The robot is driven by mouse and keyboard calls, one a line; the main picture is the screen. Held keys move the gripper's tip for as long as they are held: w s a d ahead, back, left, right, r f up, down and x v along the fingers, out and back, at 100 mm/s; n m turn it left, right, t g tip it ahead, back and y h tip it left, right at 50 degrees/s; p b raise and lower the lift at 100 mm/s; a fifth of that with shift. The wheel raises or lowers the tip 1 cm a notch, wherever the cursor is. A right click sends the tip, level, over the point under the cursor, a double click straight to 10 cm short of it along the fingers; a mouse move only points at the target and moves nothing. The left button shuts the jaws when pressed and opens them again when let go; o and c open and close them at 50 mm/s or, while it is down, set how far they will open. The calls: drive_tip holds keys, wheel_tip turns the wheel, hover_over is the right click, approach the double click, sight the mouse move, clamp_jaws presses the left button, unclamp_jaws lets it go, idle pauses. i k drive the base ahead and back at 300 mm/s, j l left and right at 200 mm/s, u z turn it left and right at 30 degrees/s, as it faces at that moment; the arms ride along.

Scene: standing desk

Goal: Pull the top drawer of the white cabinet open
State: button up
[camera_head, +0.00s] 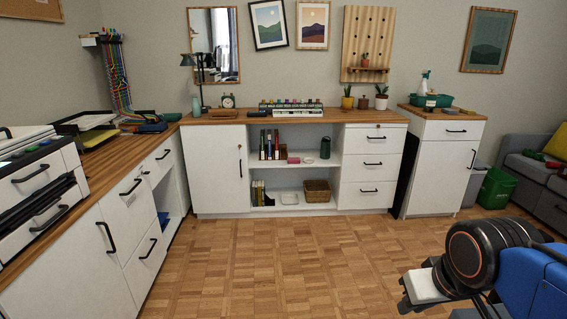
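Several white cabinets have drawers, and I cannot tell which one is meant. A narrow white cabinet (433,176) stands at the back right, with a wide top drawer (440,131) with a black handle above a door. The long white unit along the back wall has a stack of drawers at its right end, with its top drawer (356,138) under the wooden top. Both top drawers look shut. My gripper (420,289) is at the lower right, near my arm's black joint, far from these drawers and touching neither. Its fingers are not clear enough to read.
A wooden-floored open area (270,260) lies between me and the back units. A white counter (85,255) with drawers runs along the left, with a printer (40,185) on it. A green bin (496,188) and grey sofa (527,171) stand at the right.

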sight(385, 140)
drive_tip(key=i, duration=1.7)
drive_tip(key=j+u, duration=0.05)
drive_tip(key=j, duration=0.05)
